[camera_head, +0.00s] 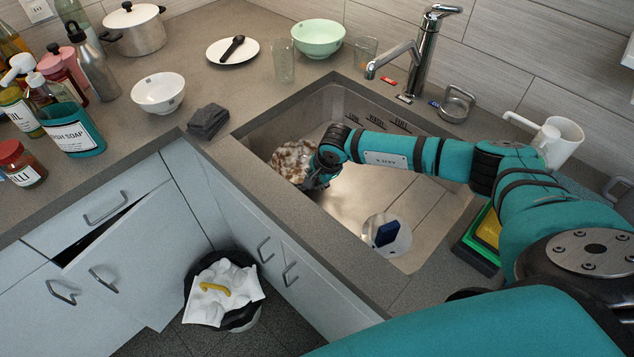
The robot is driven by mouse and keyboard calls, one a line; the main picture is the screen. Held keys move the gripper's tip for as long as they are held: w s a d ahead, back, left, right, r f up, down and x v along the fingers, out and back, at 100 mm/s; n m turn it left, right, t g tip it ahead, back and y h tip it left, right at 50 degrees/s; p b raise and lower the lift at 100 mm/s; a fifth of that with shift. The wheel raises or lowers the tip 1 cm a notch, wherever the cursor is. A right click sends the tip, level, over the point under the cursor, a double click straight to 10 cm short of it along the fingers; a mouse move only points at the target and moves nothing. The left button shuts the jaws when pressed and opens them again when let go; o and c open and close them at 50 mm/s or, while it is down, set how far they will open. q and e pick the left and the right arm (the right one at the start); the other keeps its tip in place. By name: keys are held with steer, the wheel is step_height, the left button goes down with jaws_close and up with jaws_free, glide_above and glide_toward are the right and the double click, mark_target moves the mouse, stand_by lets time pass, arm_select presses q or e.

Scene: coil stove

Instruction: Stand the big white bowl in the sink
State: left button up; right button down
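A white bowl (158,93) stands upright on the counter to the left of the sink. The sink (345,205) is a steel basin at the centre. My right gripper (314,180) is inside the sink at its left side, reached by the arm coming in from the right. Beside it is a rounded white thing with brown patches (292,160), partly hidden by the gripper. I cannot tell whether this is a soiled bowl, or whether the fingers hold it. The fingers are small and dark. My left gripper is not in view.
A round pale thing with a blue block (388,233) lies in the sink. A faucet (425,55) stands behind it. Bottles crowd the left counter. A bin (225,290) is below.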

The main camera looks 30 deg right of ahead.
steer(key=shift+f, duration=0.8)
steer(key=c, duration=1.5)
jaws_free()
steer(key=shift+r, duration=0.1)
steer(key=b+v, duration=0.1)
steer(key=v, duration=1.1)
